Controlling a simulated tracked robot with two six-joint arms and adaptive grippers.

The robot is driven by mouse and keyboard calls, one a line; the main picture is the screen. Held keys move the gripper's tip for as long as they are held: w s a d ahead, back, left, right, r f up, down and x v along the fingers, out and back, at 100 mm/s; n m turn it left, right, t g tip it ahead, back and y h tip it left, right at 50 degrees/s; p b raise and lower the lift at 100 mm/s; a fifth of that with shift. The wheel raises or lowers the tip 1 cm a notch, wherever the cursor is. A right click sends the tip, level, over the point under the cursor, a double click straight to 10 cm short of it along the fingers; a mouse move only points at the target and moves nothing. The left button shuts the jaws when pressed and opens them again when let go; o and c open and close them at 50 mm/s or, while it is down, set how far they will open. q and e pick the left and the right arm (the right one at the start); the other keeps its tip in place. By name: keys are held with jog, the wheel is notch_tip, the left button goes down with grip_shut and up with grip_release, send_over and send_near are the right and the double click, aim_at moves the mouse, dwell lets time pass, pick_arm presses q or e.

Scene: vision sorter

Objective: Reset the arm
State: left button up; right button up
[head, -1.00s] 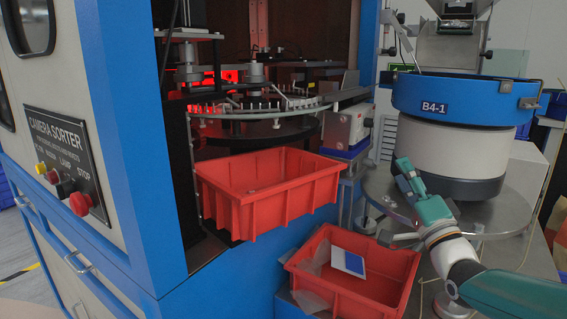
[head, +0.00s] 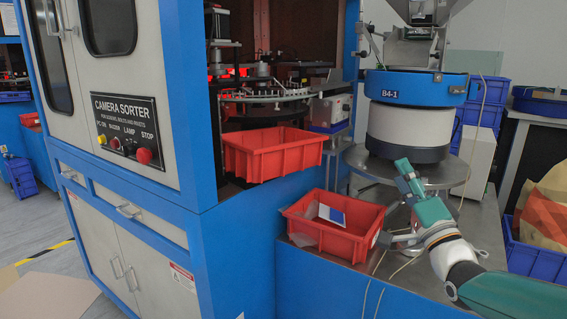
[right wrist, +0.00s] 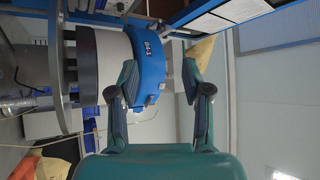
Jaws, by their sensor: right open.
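My right gripper (head: 398,207) shows at the lower right of the head view, in front of the bowl feeder's round metal plate and to the right of the lower red bin. In the right wrist view its two fingers (right wrist: 158,84) are spread apart with nothing between them. The blue and white bowl feeder (right wrist: 148,68) marked B4-1 lies beyond the fingers there, and in the head view the feeder (head: 415,90) stands behind the gripper. My left gripper is not in view.
The camera sorter cabinet (head: 110,208) fills the left. One red bin (head: 262,160) sits at its opening. A lower red bin (head: 335,240) holds a blue and white card (head: 331,214). Blue crates (head: 485,105) stand at the right.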

notch_tip(320, 180, down, 18)
jog(key=w+a+m+g, duration=0.1)
jog(key=w+a+g, duration=0.1)
jog(key=a+g, duration=0.15)
jog(key=s+a+f+g, duration=0.1)
jog(key=s+f+g, duration=0.2)
jog(key=f, duration=0.6)
jog(key=s+a+f+g+h, duration=0.1)
jog(key=s+a+f+g, duration=0.15)
jog(key=f, duration=0.65)
jog(key=s+a+f+g, duration=0.1)
jog(key=s+f+g, duration=0.15)
jog(key=f, duration=0.75)
jog(key=s+a+f+n+g, duration=0.3)
jog(key=s+f+g, duration=0.2)
jog(key=s+f, duration=0.85)
jog(key=s+a+f+n+g, duration=0.1)
jog(key=s+n+g, duration=0.55)
jog(key=s, duration=0.95)
notch_tip(320, 180, up, 22)
jog(key=t+p, duration=0.1)
jog(key=p, duration=2.1)
jog(key=shift+a+n, duration=0.15)
jog(key=shift+n, duration=0.2)
jog(key=shift+c, duration=0.6)
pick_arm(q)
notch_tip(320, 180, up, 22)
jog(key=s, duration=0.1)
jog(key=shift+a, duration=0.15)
